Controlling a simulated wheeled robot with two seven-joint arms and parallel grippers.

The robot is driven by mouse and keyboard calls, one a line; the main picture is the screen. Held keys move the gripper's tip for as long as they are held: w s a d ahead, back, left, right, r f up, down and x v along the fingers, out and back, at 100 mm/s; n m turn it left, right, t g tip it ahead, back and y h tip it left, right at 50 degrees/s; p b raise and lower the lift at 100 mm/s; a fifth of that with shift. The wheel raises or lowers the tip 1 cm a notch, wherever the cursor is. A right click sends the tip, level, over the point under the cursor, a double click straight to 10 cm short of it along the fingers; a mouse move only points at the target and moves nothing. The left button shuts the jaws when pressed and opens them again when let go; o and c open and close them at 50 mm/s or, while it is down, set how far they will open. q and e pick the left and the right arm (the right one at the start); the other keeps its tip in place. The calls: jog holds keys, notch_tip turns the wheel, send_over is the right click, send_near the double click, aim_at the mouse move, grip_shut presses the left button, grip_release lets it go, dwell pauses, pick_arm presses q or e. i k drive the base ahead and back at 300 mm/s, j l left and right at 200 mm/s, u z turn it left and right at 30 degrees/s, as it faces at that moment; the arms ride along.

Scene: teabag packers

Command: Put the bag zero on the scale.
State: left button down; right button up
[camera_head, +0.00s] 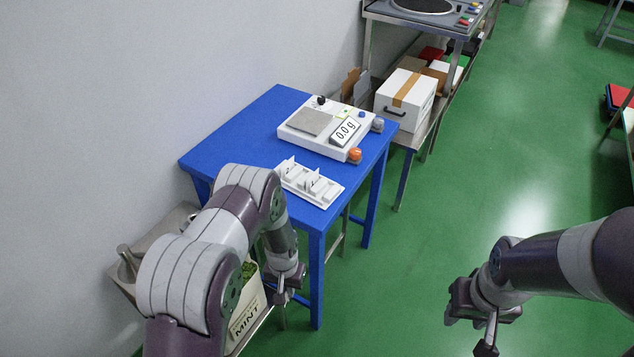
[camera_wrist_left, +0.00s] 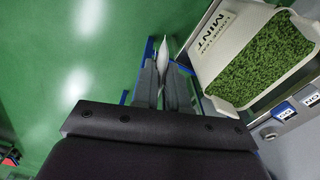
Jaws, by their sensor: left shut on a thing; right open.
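The scale (camera_head: 352,157) stands on the blue table, its square grey pan (camera_head: 311,121) bare and its display reading 0.0 g. My left gripper (camera_head: 285,290) is low in front of the table, beside the mint bin. In the left wrist view my left gripper (camera_wrist_left: 165,75) is shut on a thin white bag (camera_wrist_left: 163,50), seen nearly edge-on past the fingertips. I cannot read any mark on this bag, and it is not discernible in the head view. My right gripper (camera_head: 474,318) is open and empty over the green floor.
A white holder (camera_head: 318,197) with upright slots sits on the blue table (camera_head: 235,140), in front of the scale. The mint bin (camera_head: 247,318) also shows in the left wrist view (camera_wrist_left: 216,45), full of green leaves. A taped white box (camera_head: 405,98) stands behind right.

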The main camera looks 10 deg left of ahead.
aim_at(310, 119)
jog(key=i+l+z, duration=0.45)
jog(key=i+z, duration=0.5)
jog(key=i+l+u, duration=0.2)
jog(key=i+u, duration=0.3)
jog(key=i+l+u, duration=0.45)
jog(key=i, duration=0.1)
